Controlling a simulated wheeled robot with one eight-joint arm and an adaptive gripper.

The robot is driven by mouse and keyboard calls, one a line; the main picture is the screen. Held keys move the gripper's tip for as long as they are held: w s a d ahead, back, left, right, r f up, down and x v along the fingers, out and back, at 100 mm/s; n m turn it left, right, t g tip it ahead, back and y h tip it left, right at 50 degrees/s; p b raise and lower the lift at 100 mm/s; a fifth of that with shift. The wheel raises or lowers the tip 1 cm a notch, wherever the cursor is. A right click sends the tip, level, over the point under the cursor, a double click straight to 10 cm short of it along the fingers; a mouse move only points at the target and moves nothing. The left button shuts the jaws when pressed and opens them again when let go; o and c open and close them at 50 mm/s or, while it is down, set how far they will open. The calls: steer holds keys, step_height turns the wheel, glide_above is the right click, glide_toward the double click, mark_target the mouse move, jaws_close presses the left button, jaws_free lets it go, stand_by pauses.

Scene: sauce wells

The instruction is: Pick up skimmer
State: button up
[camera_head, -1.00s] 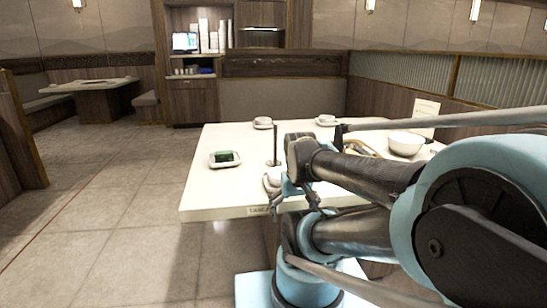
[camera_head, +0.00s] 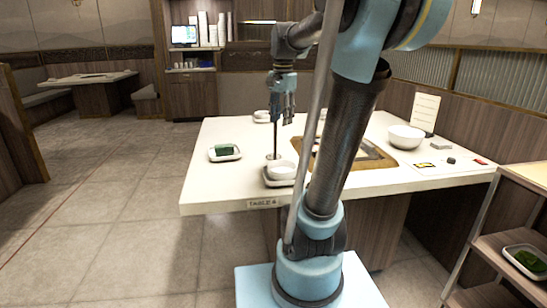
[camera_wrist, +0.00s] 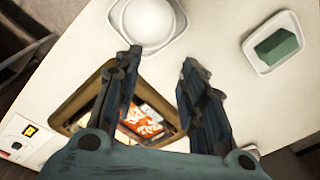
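A thin dark upright rod (camera_head: 275,141) stands on the table near its left side, on a small pale base; it may be the skimmer's handle, but I cannot tell. My gripper (camera_head: 283,119) points down above the table, close beside the rod's top in the head view. In the wrist view my gripper (camera_wrist: 160,58) is open, with its two fingers apart and nothing between the tips. The rod cannot be made out in the wrist view.
A white bowl (camera_head: 282,171) on a square saucer stands at the front, a dish with a green block (camera_head: 223,149) at the left. A wood-framed cooker (camera_head: 378,160) sits in the table, partly behind my arm. A large white bowl (camera_head: 406,136) is at the right.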

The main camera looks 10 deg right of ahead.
steer(key=w+r+m, duration=0.5)
steer(key=w+r, duration=0.2)
steer(key=w, duration=0.6)
glide_above(275, 132)
steer(key=w, duration=0.1)
steer(key=shift+m+g, duration=0.4)
step_height(275, 132, down, 11)
steer(key=shift+d+f, duration=0.1)
steer(key=shift+f, duration=3.05)
steer(key=shift+c, duration=0.3)
